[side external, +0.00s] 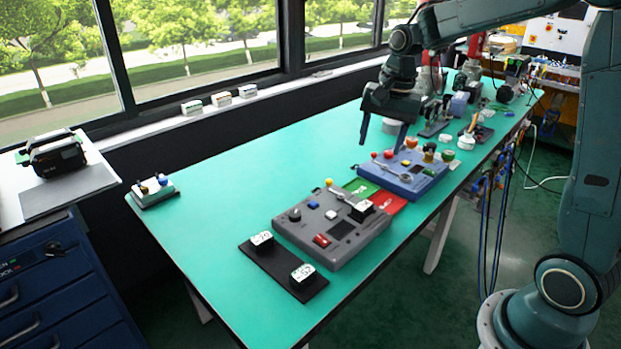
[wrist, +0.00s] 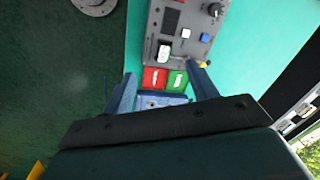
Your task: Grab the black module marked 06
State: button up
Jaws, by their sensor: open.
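Several dark modules with white marked tops are in the side view, but I cannot read which one is 06. One module (side external: 261,240) stands at the back of a black tray (side external: 279,262), and another module (side external: 303,273) stands at its front. A black module (side external: 362,211) sits on the right part of the grey panel (side external: 333,224); a white-topped block (wrist: 163,53) shows on that panel in the wrist view. My gripper (side external: 382,148) is open and empty above the blue panel (side external: 403,174). In the wrist view its fingers (wrist: 163,91) are spread, with nothing between them.
A red mat (side external: 388,201) and a green mat (side external: 370,187) lie between the panels. Several small blocks (side external: 221,99) stand on the windowsill. A small stand with knobs (side external: 153,191) is at the table's left corner. The green table (side external: 215,190) is clear behind the grey panel.

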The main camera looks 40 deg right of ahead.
jog(key=w+d+f+m+g, duration=0.1)
jog(key=w+d+f+m, duration=0.4)
jog(key=f, duration=0.4)
jog(key=shift+w+d+f+y, duration=0.2)
jog(key=shift+w+d+y, duration=0.2)
jog(key=shift+d, duration=0.4)
jog(key=shift+f, duration=0.1)
send_over(363, 205)
jog(key=shift+d+f, duration=0.2)
jog(key=shift+f, duration=1.9)
jog(key=shift+d+f, duration=0.2)
jog(key=shift+f, duration=1.9)
jog(key=shift+a+f, duration=0.15)
jog(key=shift+f, duration=1.15)
jog(key=shift+a+f, duration=0.15)
jog(key=shift+f, duration=1.1)
jog(key=c, duration=1.1)
